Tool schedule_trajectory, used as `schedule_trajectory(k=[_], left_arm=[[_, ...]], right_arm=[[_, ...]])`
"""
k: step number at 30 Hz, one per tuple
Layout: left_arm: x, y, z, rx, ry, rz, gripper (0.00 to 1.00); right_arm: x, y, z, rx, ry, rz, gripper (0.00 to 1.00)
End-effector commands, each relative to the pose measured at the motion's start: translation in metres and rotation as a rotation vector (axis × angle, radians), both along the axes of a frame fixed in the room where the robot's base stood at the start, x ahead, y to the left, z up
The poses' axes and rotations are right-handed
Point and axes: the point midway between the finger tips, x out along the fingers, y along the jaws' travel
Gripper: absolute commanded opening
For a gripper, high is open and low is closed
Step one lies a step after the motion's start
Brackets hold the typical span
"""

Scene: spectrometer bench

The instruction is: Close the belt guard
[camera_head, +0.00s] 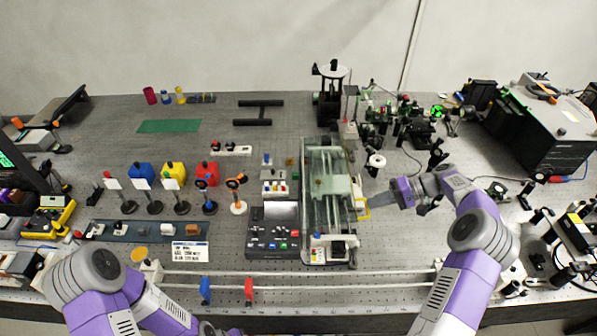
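The belt unit (308,240) is a long, narrow mechanism with rails, right of the bench's middle. A clear, greenish guard panel (328,160) shows over its far and middle part; I cannot tell exactly how far it is open. A yellow handle (363,209) is on the unit's right side. My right gripper (374,199) reaches in from the right, with its fingertips pointing left at or very close to the yellow handle. The fingers are small here, so contact and finger gap are unclear.
A dark control box (273,232) stands just left of the belt unit. A rail with a blue clamp (205,290) and a red clamp (249,291) runs along the front. Optics on posts (377,162) stand behind my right gripper. Coloured filter holders stand at left.

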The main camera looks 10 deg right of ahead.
Motion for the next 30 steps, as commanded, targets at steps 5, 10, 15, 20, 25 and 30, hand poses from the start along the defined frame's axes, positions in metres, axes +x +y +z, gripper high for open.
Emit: schedule_trajectory(k=[5,10,15,20,25,30], left_arm=[[0.000,0.000,-0.022,0.000,0.000,0.000,0.43],[0.000,0.000,-0.032,0.000,0.000,0.000,0.43],[0.000,0.000,-0.036,0.000,0.000,0.000,0.43],[0.000,0.000,-0.037,0.000,0.000,0.000,0.43],[0.000,0.000,-0.037,0.000,0.000,0.000,0.43],[0.000,0.000,-0.037,0.000,0.000,0.000,0.43]], right_arm=[[0.000,-0.003,-0.028,0.100,-0.023,0.003,0.00],[-0.001,-0.005,-0.041,0.094,-0.021,0.004,0.00],[-0.001,-0.006,-0.047,0.092,-0.020,0.005,0.00],[-0.001,-0.006,-0.049,0.090,-0.019,0.003,0.00],[-0.002,-0.006,-0.049,0.089,-0.018,0.004,0.00],[-0.002,-0.007,-0.050,0.089,-0.017,0.003,0.00]])
